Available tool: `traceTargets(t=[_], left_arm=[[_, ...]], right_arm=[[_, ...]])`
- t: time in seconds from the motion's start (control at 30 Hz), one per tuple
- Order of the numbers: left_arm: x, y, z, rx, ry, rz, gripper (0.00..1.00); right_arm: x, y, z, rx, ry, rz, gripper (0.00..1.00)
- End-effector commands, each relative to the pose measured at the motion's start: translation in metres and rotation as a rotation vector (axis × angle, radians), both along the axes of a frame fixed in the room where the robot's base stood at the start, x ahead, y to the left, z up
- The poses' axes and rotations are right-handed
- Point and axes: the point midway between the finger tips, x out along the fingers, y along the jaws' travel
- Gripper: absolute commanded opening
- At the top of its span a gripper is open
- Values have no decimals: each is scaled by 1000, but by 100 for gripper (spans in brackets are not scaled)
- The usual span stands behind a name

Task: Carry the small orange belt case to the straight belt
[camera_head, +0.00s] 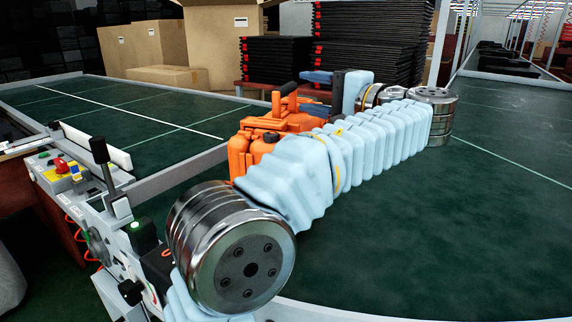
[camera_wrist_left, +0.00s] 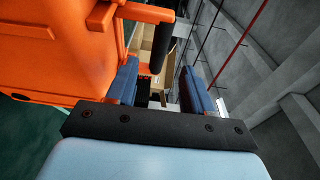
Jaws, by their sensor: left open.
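The orange case (camera_head: 285,114) is in the middle of the head view, with bulky orange parts and a black grip on top. My left arm hides part of its lower side. In the left wrist view the case (camera_wrist_left: 60,50) fills the upper left, and its black grip (camera_wrist_left: 163,42) shows beyond and between the blue fingers. My left gripper (camera_head: 314,79) is open at the case's upper right, close to the grip; I cannot tell whether it touches. The straight belt (camera_head: 110,105) is green with white lines, at left. My right gripper is not in view.
The dark green curved belt (camera_head: 450,220) spreads across the right, mostly bare. A control box with buttons and a lever (camera_head: 75,178) stands at left front. Cardboard boxes (camera_head: 215,45) and stacked black trays (camera_head: 365,45) stand behind. A metal rail (camera_head: 185,172) edges the straight belt.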

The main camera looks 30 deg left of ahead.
Motion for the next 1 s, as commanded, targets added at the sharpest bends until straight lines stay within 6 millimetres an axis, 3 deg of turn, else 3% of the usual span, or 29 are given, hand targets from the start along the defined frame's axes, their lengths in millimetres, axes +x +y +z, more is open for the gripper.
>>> traceTargets(t=[0.1,0.37,0.6,0.87,1.0], left_arm=[[4,20,0,0,1,1,52],[6,39,-1,1,0,0,52],[9,76,-2,-1,1,2,52],[11,82,-3,0,0,-1,52],[10,82,-3,0,0,-1,32]], right_arm=[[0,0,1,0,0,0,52],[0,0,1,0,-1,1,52],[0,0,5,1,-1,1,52],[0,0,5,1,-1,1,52],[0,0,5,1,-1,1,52]])
